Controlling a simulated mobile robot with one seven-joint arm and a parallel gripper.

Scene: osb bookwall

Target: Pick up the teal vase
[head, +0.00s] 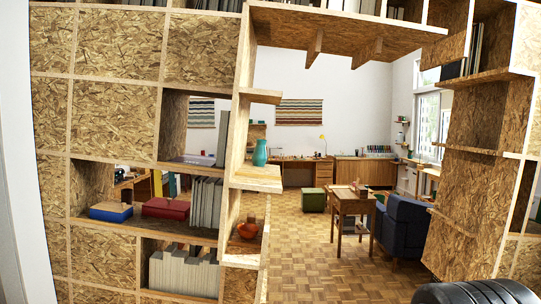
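The teal vase (260,153) stands upright on a small light wooden ledge (257,180) that juts out from the end of the bookwall, on the left side of the opening. It has a narrow neck and a wider body, and nothing covers it. Another short board (262,96) juts out above it with clear space between. My gripper is not seen in the head view, so its fingers and anything in them are hidden.
Left cubbies hold a blue box (111,212), a red box (166,208) and books (206,203). Beyond the opening stand a small wooden table (353,202) and a blue armchair (403,225). Parquet floor (325,272) is clear.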

